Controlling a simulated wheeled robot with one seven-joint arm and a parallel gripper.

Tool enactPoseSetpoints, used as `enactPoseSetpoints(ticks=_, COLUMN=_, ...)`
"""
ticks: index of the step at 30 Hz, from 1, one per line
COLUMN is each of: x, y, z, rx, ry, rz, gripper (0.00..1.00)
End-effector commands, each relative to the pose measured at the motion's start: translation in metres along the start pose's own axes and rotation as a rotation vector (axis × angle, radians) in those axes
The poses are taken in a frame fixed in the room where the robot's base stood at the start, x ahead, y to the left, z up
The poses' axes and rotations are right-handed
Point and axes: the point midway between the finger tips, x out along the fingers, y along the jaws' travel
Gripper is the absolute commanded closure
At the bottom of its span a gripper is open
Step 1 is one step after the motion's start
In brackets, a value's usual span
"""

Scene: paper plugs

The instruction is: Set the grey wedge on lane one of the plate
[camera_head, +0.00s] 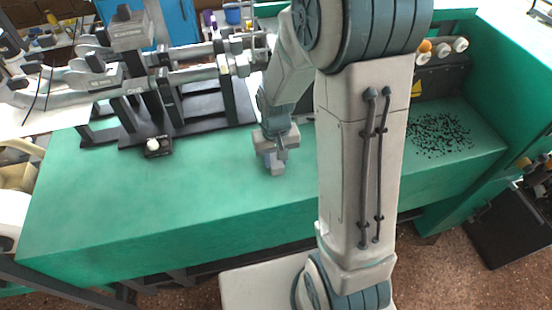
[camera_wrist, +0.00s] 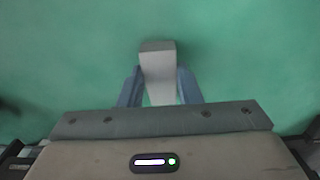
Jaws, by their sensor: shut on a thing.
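The grey wedge (camera_wrist: 157,60) is a pale grey block between the two blue-grey fingers of my gripper (camera_wrist: 159,84) in the wrist view. The fingers are shut on its sides, and its far end sticks out beyond the tips. In the head view my gripper (camera_head: 274,157) points down over the green bench top, right of the grey machine. I cannot tell from these views whether the wedge touches the bench. I cannot make out a plate with lanes in either view; my arm hides part of the bench.
The green bench top (camera_head: 140,205) is clear at the left front. A grey machine with black supports (camera_head: 180,112) stands at the back left, with a white knob on a small black base (camera_head: 153,147) before it. Black bits (camera_head: 440,133) lie scattered at the right.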

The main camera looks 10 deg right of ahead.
Motion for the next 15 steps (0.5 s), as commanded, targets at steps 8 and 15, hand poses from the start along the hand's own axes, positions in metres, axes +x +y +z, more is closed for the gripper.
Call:
enactPoseSetpoints(ticks=8, x=0.007, y=0.0003, z=0.0002, rx=0.0, ry=0.001, rz=0.0, gripper=0.91)
enactPoseSetpoints(ticks=15, x=0.011, y=0.0004, z=0.0002, rx=0.0, ry=0.001, rz=0.0, gripper=0.64)
